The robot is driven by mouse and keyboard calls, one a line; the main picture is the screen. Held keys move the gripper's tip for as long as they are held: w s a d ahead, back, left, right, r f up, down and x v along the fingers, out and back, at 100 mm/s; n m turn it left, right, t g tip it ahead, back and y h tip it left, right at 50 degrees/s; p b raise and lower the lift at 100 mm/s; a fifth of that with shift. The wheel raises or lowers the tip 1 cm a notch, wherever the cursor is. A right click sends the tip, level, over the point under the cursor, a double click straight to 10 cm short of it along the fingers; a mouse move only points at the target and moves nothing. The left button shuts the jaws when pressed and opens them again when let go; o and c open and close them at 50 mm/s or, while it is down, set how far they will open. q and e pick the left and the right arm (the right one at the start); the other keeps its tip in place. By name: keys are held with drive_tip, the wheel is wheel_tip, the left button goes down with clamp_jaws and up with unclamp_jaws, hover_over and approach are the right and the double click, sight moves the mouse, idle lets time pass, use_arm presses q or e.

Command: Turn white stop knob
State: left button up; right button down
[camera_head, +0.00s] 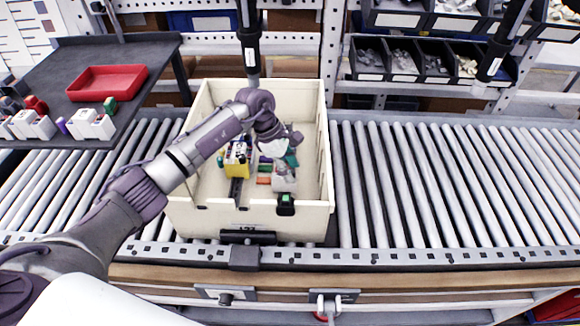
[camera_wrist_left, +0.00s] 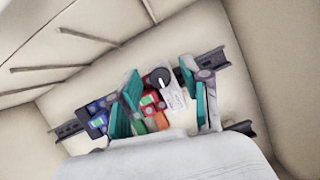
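A white module (camera_wrist_left: 175,97) with a round black knob (camera_wrist_left: 160,78) bearing a white mark sits on a dark rail inside the cream bin (camera_head: 205,215). In the head view the white module (camera_head: 283,181) is partly covered by my left gripper (camera_head: 288,158). My left gripper, with teal finger pads, is inside the bin. In the left wrist view the gripper (camera_wrist_left: 163,98) has its fingers spread, one on each side of the white module and a red block (camera_wrist_left: 152,103). I cannot tell whether either finger touches anything. My right gripper is not in view.
Blue (camera_wrist_left: 97,121) and yellow (camera_head: 237,160) parts stand near the module. Bin walls surround the gripper. A tool hangs (camera_head: 250,45) behind the arm, another (camera_head: 497,50) at right. The roller conveyor (camera_head: 450,180) is clear at right. A red tray (camera_head: 107,82) lies on the left table.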

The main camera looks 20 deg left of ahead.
use_arm(q)
clamp_jaws()
drive_tip(key=shift+n+t, duration=0.3)
drive_tip(key=shift+n, duration=0.5)
drive_tip(key=n+t+b, duration=0.1)
drive_tip(key=n, duration=0.2)
drive_tip(key=shift+s+y, duration=0.1)
drive_tip(key=shift+y, duration=0.3)
drive_tip(key=shift+n+t+y+b, duration=0.3)
drive_tip(key=shift+n+t, duration=0.15)
drive_tip(key=shift+n, duration=0.85)
drive_tip(key=shift+n+t+y+b, duration=0.3)
drive_tip(key=shift+n+t, duration=0.15)
drive_tip(key=shift+n, duration=0.85)
drive_tip(key=shift+o, duration=0.3)
unclamp_jaws()
